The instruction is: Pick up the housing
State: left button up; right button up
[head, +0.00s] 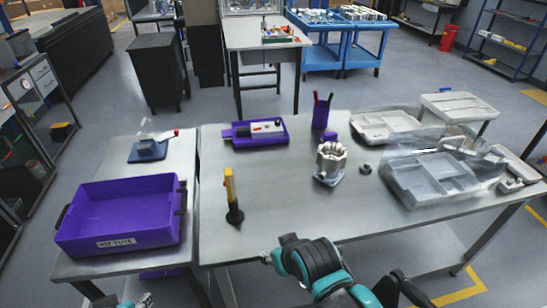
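The housing (331,163) is a silvery, ribbed metal part with a round top and a flanged foot. It stands upright near the middle of the metal table (275,190), with nothing of mine touching it. My teal and black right arm comes in at the bottom centre, in front of the table's near edge. A black curved piece at the bottom edge, right of that arm, may be part of my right gripper (403,290); its fingers cannot be made out clearly.
A small dark part (365,169) lies right of the housing. Clear and white trays (420,205) fill the table's right side. A yellow-and-black tool (231,195) stands left. A purple tray (262,144) and pen cup (321,113) are behind. A purple bin (120,243) sits on the left table.

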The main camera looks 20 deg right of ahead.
aim_at(330, 164)
jog(key=z, duration=1.3)
